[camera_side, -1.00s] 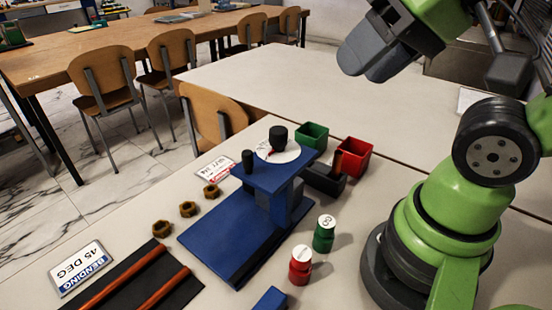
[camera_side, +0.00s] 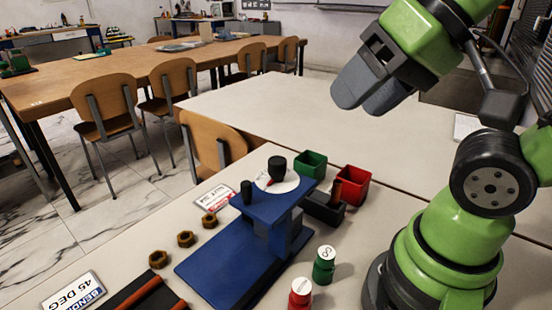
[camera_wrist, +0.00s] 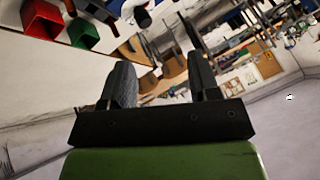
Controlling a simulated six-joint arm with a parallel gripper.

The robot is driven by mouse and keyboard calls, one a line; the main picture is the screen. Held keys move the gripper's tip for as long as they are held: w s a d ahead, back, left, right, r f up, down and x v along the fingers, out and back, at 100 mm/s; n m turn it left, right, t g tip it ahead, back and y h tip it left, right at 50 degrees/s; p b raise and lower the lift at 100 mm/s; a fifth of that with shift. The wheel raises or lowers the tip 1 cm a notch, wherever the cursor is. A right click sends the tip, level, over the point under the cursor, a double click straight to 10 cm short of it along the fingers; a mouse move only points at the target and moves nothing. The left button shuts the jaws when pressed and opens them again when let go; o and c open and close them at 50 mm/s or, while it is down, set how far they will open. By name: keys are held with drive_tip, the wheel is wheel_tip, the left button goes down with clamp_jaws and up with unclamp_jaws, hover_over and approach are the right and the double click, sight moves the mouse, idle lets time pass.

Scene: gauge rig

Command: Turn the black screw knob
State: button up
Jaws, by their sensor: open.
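A blue gauge rig (camera_side: 262,212) stands on the pale table in the side view. Two black knobs rise from its top: a wider one (camera_side: 277,165) over a white dial (camera_side: 290,184), and a slim one (camera_side: 247,191) at the left end. I cannot tell which is the screw knob. My gripper (camera_side: 368,93) is open and empty, high above the table, right of and well above the rig, touching nothing. Its two grey fingers (camera_wrist: 160,85) stand apart in the wrist view. The rig is mostly out of the wrist view; a dark part at its top edge is unclear.
A green box (camera_side: 311,164) and a red box (camera_side: 352,184) stand behind and right of the rig. A black block (camera_side: 325,210) sits beside it. Brass nuts (camera_side: 185,239) lie left, and green (camera_side: 324,265) and red weights (camera_side: 300,293) stand right.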

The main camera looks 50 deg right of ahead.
drive_tip(key=w+n+g, duration=0.4)
drive_tip(key=w+n, duration=0.3)
drive_tip(key=n+g+h, duration=0.2)
drive_tip(key=n+g, duration=0.1)
drive_tip(key=n, duration=0.3)
approach(277, 160)
drive_tip(key=shift+w+f, duration=0.1)
drive_tip(key=shift+f, duration=0.2)
wheel_tip(277, 160, down, 10)
drive_tip(key=shift+r, duration=0.2)
drive_tip(key=c, duration=0.9)
